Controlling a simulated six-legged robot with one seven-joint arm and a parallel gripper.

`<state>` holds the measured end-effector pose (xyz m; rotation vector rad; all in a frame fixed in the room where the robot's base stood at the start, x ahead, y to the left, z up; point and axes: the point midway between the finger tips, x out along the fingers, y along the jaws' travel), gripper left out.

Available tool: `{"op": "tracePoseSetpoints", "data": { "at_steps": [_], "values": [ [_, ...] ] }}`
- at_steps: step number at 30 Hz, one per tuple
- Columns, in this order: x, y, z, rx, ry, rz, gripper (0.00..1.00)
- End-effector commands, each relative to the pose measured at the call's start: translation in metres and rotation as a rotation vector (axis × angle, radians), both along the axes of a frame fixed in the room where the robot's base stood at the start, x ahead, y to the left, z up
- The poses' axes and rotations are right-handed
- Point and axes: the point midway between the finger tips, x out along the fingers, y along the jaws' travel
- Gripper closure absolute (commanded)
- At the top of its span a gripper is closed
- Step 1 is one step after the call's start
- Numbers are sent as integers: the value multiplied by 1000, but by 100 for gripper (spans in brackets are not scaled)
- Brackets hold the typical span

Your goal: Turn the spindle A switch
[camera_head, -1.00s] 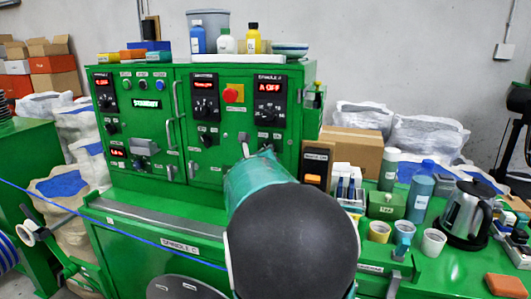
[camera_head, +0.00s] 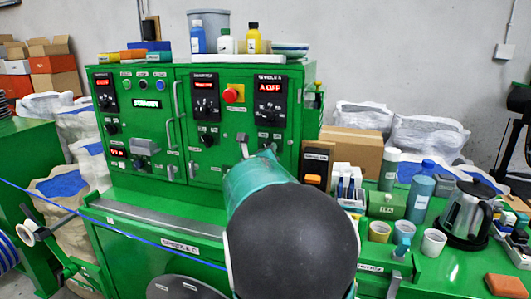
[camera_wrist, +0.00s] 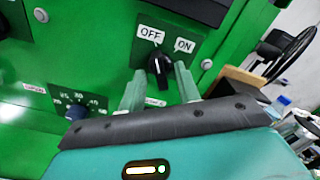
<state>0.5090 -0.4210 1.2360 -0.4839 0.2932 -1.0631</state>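The spindle A switch is a black rotary knob (camera_wrist: 160,66) on a dark plate in the wrist view, with an OFF label (camera_wrist: 150,34) at upper left and an ON label (camera_wrist: 184,46) at upper right. Its pale mark points roughly up toward OFF. My gripper (camera_wrist: 158,84) is open, with one pale green finger on each side of the knob's lower end. I cannot tell whether either finger touches it. In the head view, my gripper (camera_head: 257,150) is below the spindle A panel, whose red display (camera_head: 270,88) reads A OFF. The arm hides part of the cabinet there.
The green cabinet (camera_head: 150,190) carries other panels, knobs, a red button (camera_head: 231,95) and a vertical door handle (camera_head: 177,115). In the wrist view, a blue dial (camera_wrist: 76,112) is at lower left. Bottles, cups and a kettle (camera_head: 466,212) crowd the right bench.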

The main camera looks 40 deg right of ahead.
Motion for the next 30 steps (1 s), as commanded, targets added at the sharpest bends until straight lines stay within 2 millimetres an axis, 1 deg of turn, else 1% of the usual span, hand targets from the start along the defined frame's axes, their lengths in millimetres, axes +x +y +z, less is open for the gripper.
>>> {"op": "tracePoseSetpoints", "data": {
  "at_steps": [4,7,11,18,21,25,30],
  "values": [
    [-3,7,0,0,-1,0,67],
    [-9,20,0,2,-1,3,67],
    [-22,44,1,1,-3,4,67],
    [-47,91,1,1,-3,4,67],
    [-55,106,0,0,-2,2,67],
    [-61,119,0,-1,-1,2,67],
    [-64,123,0,0,0,0,67]
  ]
}}
